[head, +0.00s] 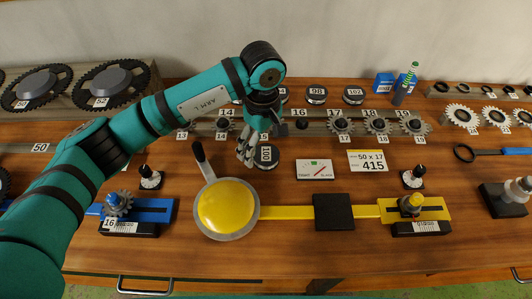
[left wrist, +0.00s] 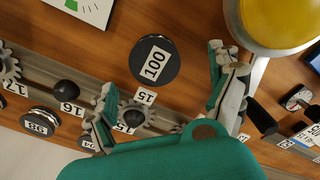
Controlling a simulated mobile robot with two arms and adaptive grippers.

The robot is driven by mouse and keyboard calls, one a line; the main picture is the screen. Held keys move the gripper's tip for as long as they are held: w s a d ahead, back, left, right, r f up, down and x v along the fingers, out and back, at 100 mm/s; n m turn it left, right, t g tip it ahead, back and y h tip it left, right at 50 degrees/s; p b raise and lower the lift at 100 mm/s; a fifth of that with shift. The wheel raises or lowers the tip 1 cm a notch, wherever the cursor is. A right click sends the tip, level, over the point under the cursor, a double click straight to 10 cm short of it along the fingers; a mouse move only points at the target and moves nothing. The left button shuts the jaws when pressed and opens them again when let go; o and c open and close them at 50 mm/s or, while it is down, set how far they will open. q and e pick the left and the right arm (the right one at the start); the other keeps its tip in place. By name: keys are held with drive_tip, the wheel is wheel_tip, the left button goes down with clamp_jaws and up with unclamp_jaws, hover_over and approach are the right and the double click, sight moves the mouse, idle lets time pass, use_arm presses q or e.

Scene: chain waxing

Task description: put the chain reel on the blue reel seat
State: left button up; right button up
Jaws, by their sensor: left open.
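The black disc marked 100 (head: 266,157), which looks like the chain reel, lies flat on the wooden bench. In the left wrist view the disc (left wrist: 153,62) shows between the spread fingers (left wrist: 163,75), with no visible contact. A blue fixture (head: 157,211) at the left front carries a toothed sprocket (head: 118,204); I cannot tell whether it is the blue reel seat. My right gripper is not in view.
A yellow-topped round pan (head: 226,208) stands in front of the gripper, its handle rising. A rack of sprockets (head: 340,125) and similar discs (head: 316,95) line the back. A yellow fixture (head: 430,208) and black block (head: 333,211) stand to the right.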

sight(266, 153)
use_arm(q)
drive_tip(key=f, duration=0.1)
drive_tip(key=f+p, duration=0.2)
drive_tip(key=shift+w+d+f, duration=0.1)
drive_tip(key=shift+d+f, duration=0.2)
drive_tip(key=shift+f, duration=0.7)
drive_tip(key=c, duration=1.5)
drive_tip(key=shift+w+r, duration=0.1)
drive_tip(key=shift+c, duration=1.3)
